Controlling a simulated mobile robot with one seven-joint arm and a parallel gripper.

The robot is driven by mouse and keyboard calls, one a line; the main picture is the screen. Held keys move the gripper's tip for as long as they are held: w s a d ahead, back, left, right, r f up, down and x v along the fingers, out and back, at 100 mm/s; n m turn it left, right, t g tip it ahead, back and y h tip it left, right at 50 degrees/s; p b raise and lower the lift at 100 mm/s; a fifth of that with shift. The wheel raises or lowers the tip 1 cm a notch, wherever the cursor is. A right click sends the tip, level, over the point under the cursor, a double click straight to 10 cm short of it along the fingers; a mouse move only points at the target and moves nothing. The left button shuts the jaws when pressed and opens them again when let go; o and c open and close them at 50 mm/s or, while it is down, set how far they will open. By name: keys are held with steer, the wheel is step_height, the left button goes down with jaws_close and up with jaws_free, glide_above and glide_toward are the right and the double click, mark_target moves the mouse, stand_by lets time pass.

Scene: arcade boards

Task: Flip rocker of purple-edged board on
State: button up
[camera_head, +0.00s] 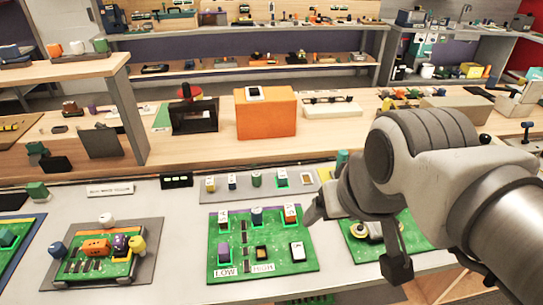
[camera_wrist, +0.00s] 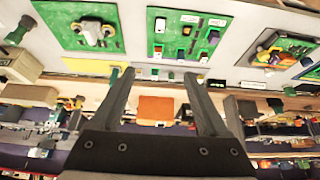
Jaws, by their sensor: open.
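A green board (camera_head: 228,258) lies on the light table in the middle of the head view. A purple strip shows along its far edge. It carries several upright coloured parts at the back, a yellow-framed dark part (camera_head: 261,253), a white block (camera_head: 297,251) and LOW and HIGH labels at the front. Which part is the rocker I cannot tell for sure. The board also shows at the top of the wrist view (camera_wrist: 173,48). My gripper (camera_head: 357,238) is open and empty, to the board's right. In the wrist view its fingers (camera_wrist: 162,85) are spread apart.
Another green board (camera_head: 415,232) with a round part lies partly behind my gripper. A board on a grey mat (camera_head: 75,279) lies to the left. A strip of small parts (camera_head: 208,188) lies just behind the middle board. An orange box (camera_head: 266,115) stands farther back.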

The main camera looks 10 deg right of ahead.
step_height(320, 180, down, 5)
steer(key=b, duration=0.4)
steer(key=shift+r, duration=0.1)
